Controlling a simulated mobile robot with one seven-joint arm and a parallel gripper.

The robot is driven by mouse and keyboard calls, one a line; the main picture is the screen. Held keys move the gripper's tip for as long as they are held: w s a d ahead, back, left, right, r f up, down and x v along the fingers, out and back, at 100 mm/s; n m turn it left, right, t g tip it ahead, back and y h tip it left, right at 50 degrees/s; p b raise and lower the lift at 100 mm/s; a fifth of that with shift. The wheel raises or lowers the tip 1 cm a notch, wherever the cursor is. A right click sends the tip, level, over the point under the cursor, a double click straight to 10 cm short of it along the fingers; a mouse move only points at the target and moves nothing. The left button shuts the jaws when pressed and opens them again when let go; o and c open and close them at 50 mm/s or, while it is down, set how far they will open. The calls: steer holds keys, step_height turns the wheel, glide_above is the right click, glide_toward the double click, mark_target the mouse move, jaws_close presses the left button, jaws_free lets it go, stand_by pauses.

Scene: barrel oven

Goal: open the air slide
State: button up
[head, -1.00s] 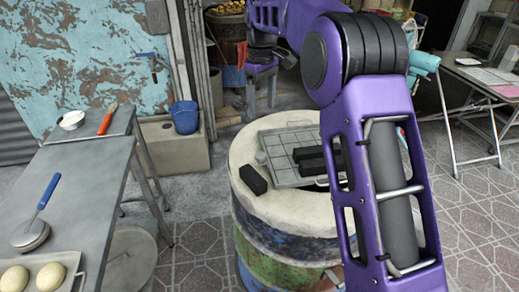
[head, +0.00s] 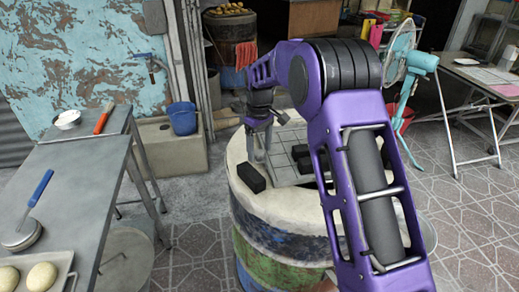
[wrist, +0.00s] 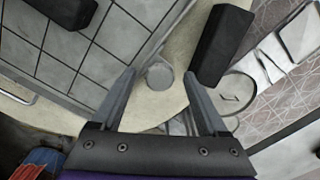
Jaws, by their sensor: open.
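The barrel oven (head: 290,245) stands in the middle of the head view with a pale round top. A gridded grey plate (head: 288,172) is set in that top, and it also shows in the wrist view (wrist: 70,50). A small round grey knob (wrist: 160,75) sits beside the plate's edge; I cannot tell for sure whether it belongs to the air slide. My gripper (head: 259,153) points down over the top near this edge. In the wrist view my open gripper (wrist: 160,82) has one finger on each side of the knob; contact is not clear.
A black block (head: 251,178) lies on the rim, close to my right finger in the wrist view (wrist: 220,45). More black blocks (head: 303,155) lie on the plate. A metal table (head: 75,185) with dough stands left; a fan (head: 403,60) stands behind at right.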

jaws_close()
stand_by(0.4)
stand_by(1.1)
